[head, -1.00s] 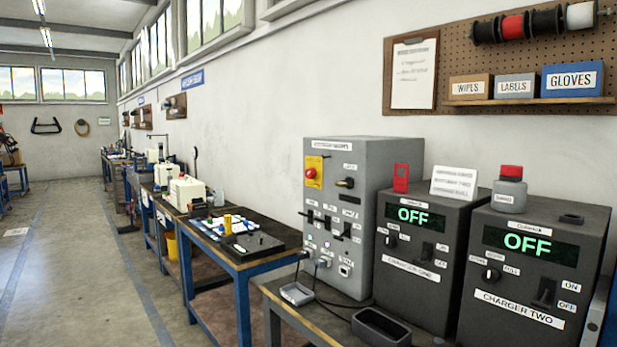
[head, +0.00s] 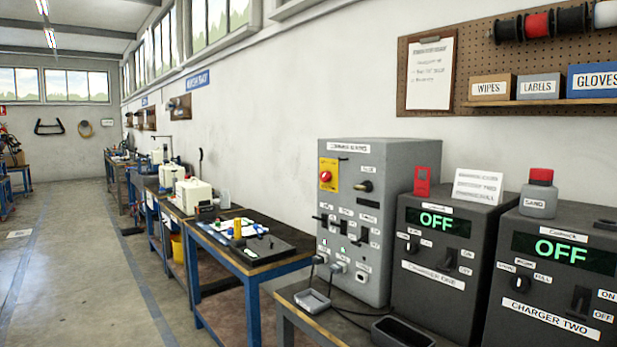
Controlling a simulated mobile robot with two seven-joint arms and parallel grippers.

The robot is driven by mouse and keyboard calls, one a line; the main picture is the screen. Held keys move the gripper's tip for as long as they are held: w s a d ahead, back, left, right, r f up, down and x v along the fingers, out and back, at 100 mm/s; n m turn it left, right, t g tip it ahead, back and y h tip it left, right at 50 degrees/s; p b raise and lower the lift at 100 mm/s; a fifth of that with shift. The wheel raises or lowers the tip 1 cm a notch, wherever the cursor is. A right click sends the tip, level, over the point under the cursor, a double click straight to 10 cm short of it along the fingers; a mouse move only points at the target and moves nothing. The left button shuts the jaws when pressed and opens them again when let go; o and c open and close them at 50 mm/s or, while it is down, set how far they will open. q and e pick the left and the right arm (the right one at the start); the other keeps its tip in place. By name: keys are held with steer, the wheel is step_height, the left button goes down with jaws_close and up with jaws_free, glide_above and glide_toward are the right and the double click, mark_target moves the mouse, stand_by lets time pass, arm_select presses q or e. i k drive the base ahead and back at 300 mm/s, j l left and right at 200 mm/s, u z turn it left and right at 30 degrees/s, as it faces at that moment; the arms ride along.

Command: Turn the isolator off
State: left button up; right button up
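The isolator seems to be the black rotary handle (head: 364,186) on the upper front of the grey control cabinet (head: 400,158); its label is too small to read and its position cannot be told. A red button on a yellow plate (head: 327,175) sits to its left. Several black switches (head: 340,227) and sockets are lower on the same front. Neither of my grippers is in view.
Charger one (head: 432,262) and charger two (head: 556,275) stand right of the cabinet, both displays reading OFF. A blue-framed workbench (head: 250,268) is left; open floor (head: 90,270) lies beyond.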

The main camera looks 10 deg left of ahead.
mark_target(325, 176)
steer(key=i+j, duration=0.15)
steer(key=j, duration=0.2)
steer(key=i+j, duration=0.15)
steer(key=j, duration=0.25)
steer(key=i+j+u, duration=0.1)
steer(key=j, duration=0.25)
steer(key=i+j, duration=0.15)
steer(key=j, duration=0.25)
steer(key=i+j, duration=0.2)
steer(key=j, duration=0.15)
steer(key=k+u, duration=0.05)
